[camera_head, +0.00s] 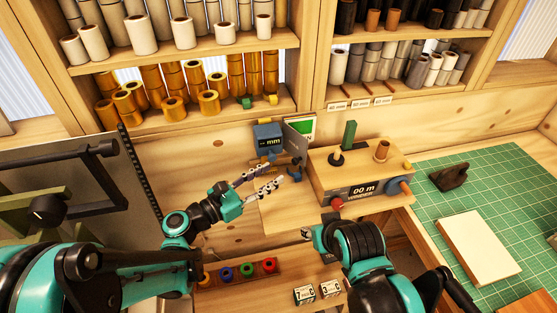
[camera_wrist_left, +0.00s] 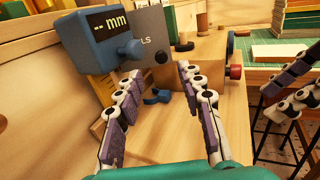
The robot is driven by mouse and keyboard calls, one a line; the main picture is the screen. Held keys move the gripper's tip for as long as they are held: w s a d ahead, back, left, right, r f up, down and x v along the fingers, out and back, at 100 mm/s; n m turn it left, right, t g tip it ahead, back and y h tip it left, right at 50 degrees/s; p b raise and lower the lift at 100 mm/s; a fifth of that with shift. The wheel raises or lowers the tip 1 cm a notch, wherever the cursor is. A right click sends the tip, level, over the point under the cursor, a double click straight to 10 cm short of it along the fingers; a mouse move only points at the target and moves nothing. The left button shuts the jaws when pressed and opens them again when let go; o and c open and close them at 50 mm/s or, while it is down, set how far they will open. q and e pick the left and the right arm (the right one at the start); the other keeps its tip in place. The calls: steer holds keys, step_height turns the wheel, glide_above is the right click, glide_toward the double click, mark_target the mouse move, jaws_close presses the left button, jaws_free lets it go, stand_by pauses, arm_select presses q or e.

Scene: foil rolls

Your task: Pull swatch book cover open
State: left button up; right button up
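The swatch book stands upright behind the work surface, beside the blue-grey mm gauge (camera_head: 268,138). Its grey cover (camera_head: 294,141) is in front of a green and white page (camera_head: 303,124). In the left wrist view the grey cover (camera_wrist_left: 148,42) shows the letters LS, partly hidden by the gauge (camera_wrist_left: 95,42). My left gripper (camera_head: 276,178) is open and empty, its two fingers apart, below and in front of the book. In the left wrist view its fingertips (camera_wrist_left: 158,75) frame the area under the cover, without visible contact. My right gripper (camera_wrist_left: 272,98) is at the right edge there; its opening is unclear.
A wooden winder box (camera_head: 345,175) with knobs stands right of the book. A rack of coloured rings (camera_head: 240,270) lies at the front. A green cutting mat (camera_head: 500,170) is at right. Shelves of foil rolls (camera_head: 185,90) are above.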

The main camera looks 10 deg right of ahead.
mark_target(293, 162)
arm_select(q)
steer(key=x, duration=0.7)
steer(key=shift+s+b, duration=0.1)
steer(key=shift+b, duration=0.25)
jaws_close()
